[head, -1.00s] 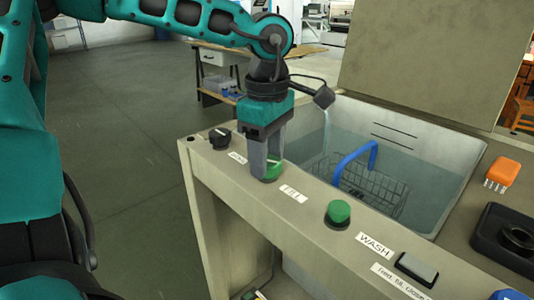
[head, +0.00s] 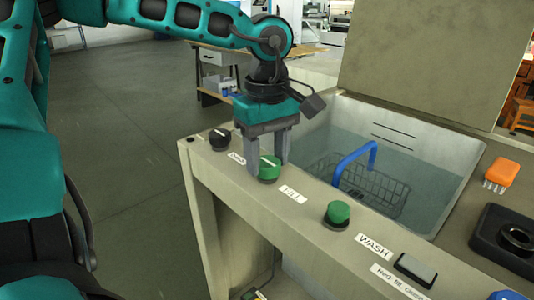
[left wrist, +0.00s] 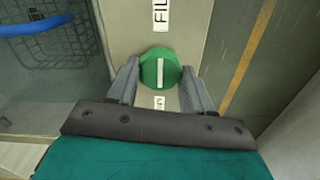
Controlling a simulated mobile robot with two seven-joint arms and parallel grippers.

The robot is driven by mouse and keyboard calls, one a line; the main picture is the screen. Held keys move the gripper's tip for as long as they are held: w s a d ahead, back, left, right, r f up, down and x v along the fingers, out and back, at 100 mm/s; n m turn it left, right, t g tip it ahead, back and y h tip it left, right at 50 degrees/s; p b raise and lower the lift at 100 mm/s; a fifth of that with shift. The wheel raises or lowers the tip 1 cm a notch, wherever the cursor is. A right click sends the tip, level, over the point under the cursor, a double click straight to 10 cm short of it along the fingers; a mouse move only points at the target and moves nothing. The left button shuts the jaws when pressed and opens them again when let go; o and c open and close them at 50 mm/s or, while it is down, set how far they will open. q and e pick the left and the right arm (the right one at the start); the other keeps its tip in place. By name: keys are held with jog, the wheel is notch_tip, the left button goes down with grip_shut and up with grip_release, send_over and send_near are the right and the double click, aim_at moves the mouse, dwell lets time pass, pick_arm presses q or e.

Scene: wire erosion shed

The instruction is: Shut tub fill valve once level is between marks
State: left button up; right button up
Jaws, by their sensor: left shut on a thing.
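My left gripper (head: 268,165) is shut on the green fill valve knob (head: 269,172), beside the FILL label (head: 292,194) on the tub's front ledge. In the left wrist view the fingers stand on either side of the knob (left wrist: 160,68), whose white line runs lengthwise along the ledge. The tub (head: 455,165) holds water (head: 400,165) around a wire basket with a blue handle (head: 352,155). Two dark level marks (head: 394,139) show on its back wall. The waterline lies close to the lower mark; its exact height is hard to tell. No water stream shows. My right gripper is out of view.
A black knob (head: 220,138) stands left of the valve. A second green knob (head: 337,213), a WASH label (head: 375,246) and a grey switch (head: 415,268) are to the right. An orange brush (head: 501,174) and a black tray (head: 490,240) lie on the right counter.

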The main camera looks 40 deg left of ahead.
aim_at(266, 162)
pick_arm(q)
jog(key=o, duration=1)
jog(key=shift+o, duration=0.2)
notch_tip(266, 162, up, 13)
jog(key=p, duration=0.3)
jog(key=shift+s+f, duration=0.1)
